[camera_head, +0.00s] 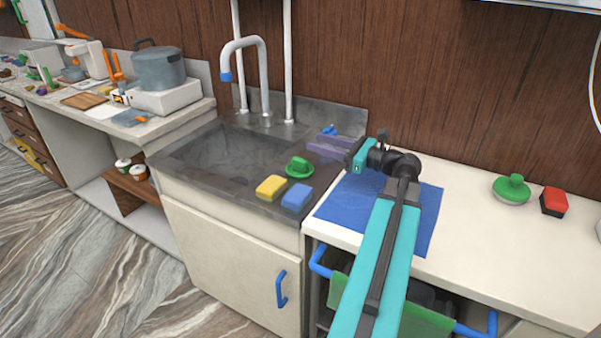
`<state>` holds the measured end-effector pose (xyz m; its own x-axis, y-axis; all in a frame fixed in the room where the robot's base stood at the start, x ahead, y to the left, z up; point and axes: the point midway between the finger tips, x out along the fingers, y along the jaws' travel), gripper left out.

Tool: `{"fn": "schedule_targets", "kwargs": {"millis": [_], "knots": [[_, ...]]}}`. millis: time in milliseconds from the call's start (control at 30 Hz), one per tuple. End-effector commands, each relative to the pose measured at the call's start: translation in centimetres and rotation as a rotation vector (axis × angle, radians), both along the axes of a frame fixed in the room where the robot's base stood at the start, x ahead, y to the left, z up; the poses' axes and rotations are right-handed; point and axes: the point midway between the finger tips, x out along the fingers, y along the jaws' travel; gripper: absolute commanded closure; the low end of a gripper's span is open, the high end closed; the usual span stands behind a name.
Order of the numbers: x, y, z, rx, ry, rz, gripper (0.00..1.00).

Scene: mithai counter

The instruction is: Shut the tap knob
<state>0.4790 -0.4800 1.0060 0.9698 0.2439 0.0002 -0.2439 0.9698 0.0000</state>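A white curved tap (246,45) with a blue tip stands at the back of the dark sink (190,158). A small blue piece (330,130), which looks like the tap knob, sits on the sink's back right ledge. It is partly hidden behind my gripper's upper finger, so its turn is hard to tell. My gripper (314,143) has two purple fingers pointing left over the sink's right side. The fingers are apart, with nothing seen between them. They are close to the blue piece in the picture; whether they touch it cannot be told.
A yellow sponge (271,188), a blue sponge (297,197) and a green-handled item (299,168) lie on the sink's front right edge. A blue mat (335,213) lies under my arm. A green lid (511,190) and a red-topped block (553,202) are farther right.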

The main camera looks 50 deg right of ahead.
Motion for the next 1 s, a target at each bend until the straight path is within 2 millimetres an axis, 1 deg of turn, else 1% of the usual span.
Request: {"fn": "schedule_targets", "kwargs": {"millis": [233,367,567,1000], "knots": [[0.0,0.0,0.0,0.0,0.0,-0.001,0.61],[0.0,-0.1,-0.4,0.001,0.0,-0.001,0.61],[-0.1,-0.1,-2.2,0.003,0.001,-0.001,0.61],[-0.1,-0.1,-7.0,0.002,0.0,-0.002,0.61]]}}
